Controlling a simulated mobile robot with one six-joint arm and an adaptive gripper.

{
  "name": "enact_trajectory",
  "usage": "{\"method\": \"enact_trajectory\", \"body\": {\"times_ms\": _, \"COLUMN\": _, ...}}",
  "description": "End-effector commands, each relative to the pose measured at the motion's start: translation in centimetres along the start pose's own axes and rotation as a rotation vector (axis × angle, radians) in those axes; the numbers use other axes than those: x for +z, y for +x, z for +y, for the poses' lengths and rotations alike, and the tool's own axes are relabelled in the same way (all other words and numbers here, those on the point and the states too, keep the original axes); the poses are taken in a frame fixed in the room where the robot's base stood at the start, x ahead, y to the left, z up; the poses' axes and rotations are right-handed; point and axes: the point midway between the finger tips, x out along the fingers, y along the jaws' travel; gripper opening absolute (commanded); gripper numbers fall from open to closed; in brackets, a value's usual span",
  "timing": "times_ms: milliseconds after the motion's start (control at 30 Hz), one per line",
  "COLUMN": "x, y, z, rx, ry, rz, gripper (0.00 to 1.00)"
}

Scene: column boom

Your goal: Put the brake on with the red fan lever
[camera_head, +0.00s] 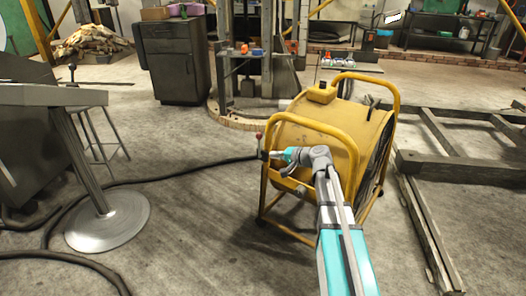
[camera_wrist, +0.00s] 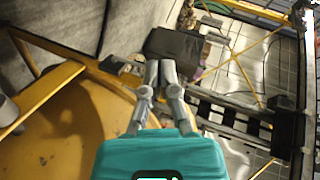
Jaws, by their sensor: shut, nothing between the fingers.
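The fan is a yellow drum (camera_head: 325,125) in a yellow tube frame, right of centre in the head view. The small red lever knob (camera_head: 259,136) shows at the left side of the fan frame, on a thin stem. My gripper (camera_head: 268,155) is close beside the lever, just below and right of the knob in the picture; I cannot tell whether they touch. In the wrist view my gripper's fingers (camera_wrist: 161,68) are together and empty. The yellow drum (camera_wrist: 85,125) fills the lower left there. I cannot make out the red knob in that view.
A black hose (camera_head: 180,177) runs across the floor to the fan. A grey table on a round-based post (camera_head: 108,220) stands at the left. Metal beams (camera_head: 462,165) lie at the right. A dark cabinet (camera_head: 175,62) stands behind. The floor left of the fan is mostly clear.

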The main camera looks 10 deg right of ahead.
Motion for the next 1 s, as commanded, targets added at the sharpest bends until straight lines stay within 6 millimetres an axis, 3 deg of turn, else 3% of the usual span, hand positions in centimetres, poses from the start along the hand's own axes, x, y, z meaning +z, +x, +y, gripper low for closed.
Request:
{"method": "enact_trajectory", "body": {"times_ms": 33, "x": -0.9, "y": 0.6, "z": 1.6, "rx": -0.028, "ry": 0.02, "rz": 0.022, "gripper": 0.0}}
{"method": "enact_trajectory", "body": {"times_ms": 500, "x": -8.0, "y": 1.1, "z": 5.8, "rx": -0.264, "ry": 0.198, "rz": 0.2, "gripper": 0.0}}
{"method": "enact_trajectory", "body": {"times_ms": 1000, "x": -9.0, "y": 0.7, "z": 6.0, "rx": -0.299, "ry": 0.226, "rz": 0.227, "gripper": 0.0}}
